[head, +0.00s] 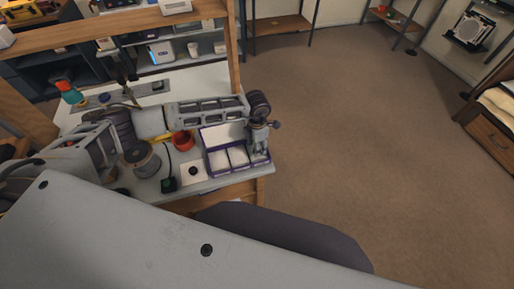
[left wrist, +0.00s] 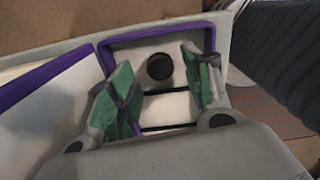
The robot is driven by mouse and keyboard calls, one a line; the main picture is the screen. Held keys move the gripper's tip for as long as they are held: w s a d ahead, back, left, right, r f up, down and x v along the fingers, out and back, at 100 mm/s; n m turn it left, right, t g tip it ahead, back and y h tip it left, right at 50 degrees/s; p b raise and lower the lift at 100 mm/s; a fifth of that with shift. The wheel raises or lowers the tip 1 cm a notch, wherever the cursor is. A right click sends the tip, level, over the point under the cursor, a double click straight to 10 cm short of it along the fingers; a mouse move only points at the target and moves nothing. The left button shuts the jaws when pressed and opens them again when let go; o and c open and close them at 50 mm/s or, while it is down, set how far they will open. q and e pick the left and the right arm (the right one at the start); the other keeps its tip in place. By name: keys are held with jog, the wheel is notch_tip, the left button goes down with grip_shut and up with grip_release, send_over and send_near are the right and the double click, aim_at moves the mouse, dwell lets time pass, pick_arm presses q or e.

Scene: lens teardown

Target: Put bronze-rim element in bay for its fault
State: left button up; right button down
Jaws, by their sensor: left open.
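My left gripper (head: 261,151) is over the right-hand end of a purple-rimmed tray (head: 207,163) with white bays. In the left wrist view the left gripper (left wrist: 160,88) is open, with green pads on its fingers. A small dark round element (left wrist: 160,66) lies in the purple-walled bay (left wrist: 124,40) below, near its far wall and between the fingertips. It appears apart from both fingers. Its rim colour is too dark to tell. In the head view the gripper hides this bay's inside. My right gripper is not in view.
A white square pad with a dark spot (head: 193,173) lies left of the tray. A red bowl (head: 182,140), a spool (head: 143,160) and a small dark green object (head: 168,185) stand on the bench (head: 214,183). The bench's right edge is close beside the tray.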

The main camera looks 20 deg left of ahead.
pick_arm(q)
notch_tip(320, 180, up, 10)
jog(key=b, duration=0.1)
jog(key=shift+r, duration=0.15)
jog(key=shift+c, duration=0.3)
dwell(1.3)
